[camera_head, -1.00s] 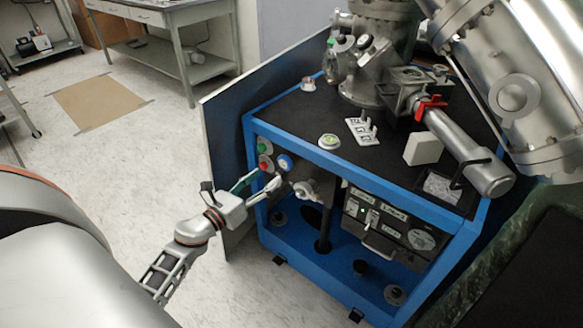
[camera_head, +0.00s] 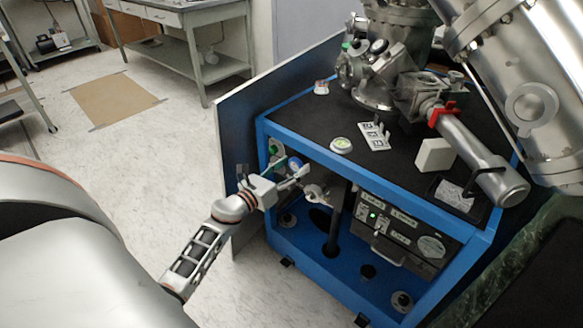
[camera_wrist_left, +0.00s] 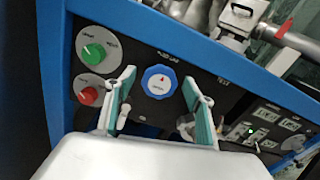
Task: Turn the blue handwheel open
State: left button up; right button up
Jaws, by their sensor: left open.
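The blue handwheel (camera_wrist_left: 159,83) is a round, scalloped knob with a pale centre and a small red mark, on the black front panel of the blue cart. In the left wrist view it sits between and beyond the fingertips of my left gripper (camera_wrist_left: 160,88). In the head view the handwheel (camera_head: 295,163) shows just past my left gripper (camera_head: 288,175), partly hidden by it. My left gripper is open, its two green-padded fingers spread on either side of the handwheel. I cannot tell whether they touch it. My right gripper is not in view.
A green knob (camera_wrist_left: 94,52) and a red knob (camera_wrist_left: 88,95) sit left of the handwheel. A metal fitting (camera_head: 318,192) projects to its right, close to my finger. The blue cart (camera_head: 345,190) carries metal chambers on top. Open floor (camera_head: 140,180) lies left.

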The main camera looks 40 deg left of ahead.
pick_arm(q)
jog(key=c, duration=1.1)
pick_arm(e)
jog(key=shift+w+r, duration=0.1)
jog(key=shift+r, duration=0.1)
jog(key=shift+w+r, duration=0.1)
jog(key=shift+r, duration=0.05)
